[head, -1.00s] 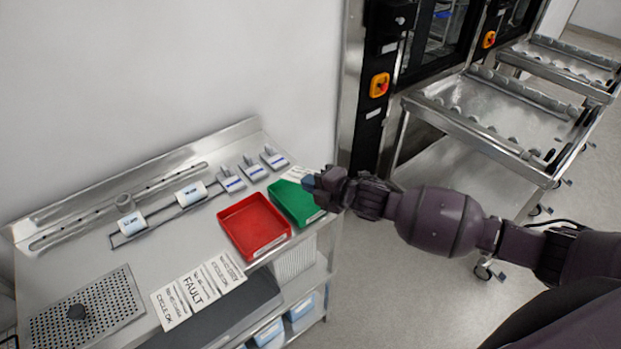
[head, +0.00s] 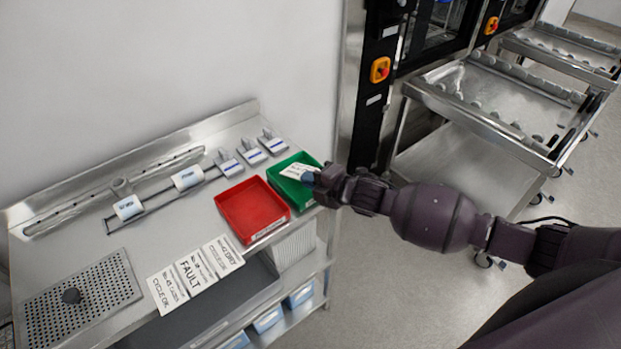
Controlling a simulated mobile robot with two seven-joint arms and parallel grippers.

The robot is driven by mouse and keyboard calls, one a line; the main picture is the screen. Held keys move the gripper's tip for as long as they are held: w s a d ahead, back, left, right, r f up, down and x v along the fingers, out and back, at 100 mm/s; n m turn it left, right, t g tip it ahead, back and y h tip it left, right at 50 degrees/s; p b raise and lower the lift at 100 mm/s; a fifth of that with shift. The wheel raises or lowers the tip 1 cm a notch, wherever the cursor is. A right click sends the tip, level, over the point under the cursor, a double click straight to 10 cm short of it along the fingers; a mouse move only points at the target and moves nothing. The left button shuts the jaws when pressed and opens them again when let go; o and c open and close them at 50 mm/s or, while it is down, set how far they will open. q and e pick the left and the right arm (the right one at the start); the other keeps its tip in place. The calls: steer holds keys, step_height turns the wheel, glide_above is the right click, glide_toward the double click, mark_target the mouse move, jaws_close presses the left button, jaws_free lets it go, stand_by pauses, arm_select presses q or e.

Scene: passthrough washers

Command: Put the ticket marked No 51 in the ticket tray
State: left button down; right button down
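My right gripper (head: 308,178) reaches in from the right and is shut on a white ticket (head: 295,170). The ticket lies over the green tray (head: 311,203), tilted; its print is too small to read, and I cannot tell whether it touches the tray. A red tray (head: 252,210) stands just left of the green one and looks empty. Three white cards lie at the bench's front edge: one reads CYCLE OK (head: 168,290), one FAULT (head: 195,272), and the third (head: 222,255) is hard to read. Which tray is the ticket tray cannot be read. My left gripper is not in view.
On the steel bench (head: 75,238) are several small white blocks with blue labels, such as one (head: 187,178) on a rail. A perforated plate (head: 85,298) with a dark knob lies front left. Washers and a steel trolley (head: 480,110) stand to the right.

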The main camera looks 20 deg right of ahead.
steer(key=c, duration=1.3)
jaws_free()
steer(key=v, duration=1.1)
steer(key=shift+f, duration=0.1)
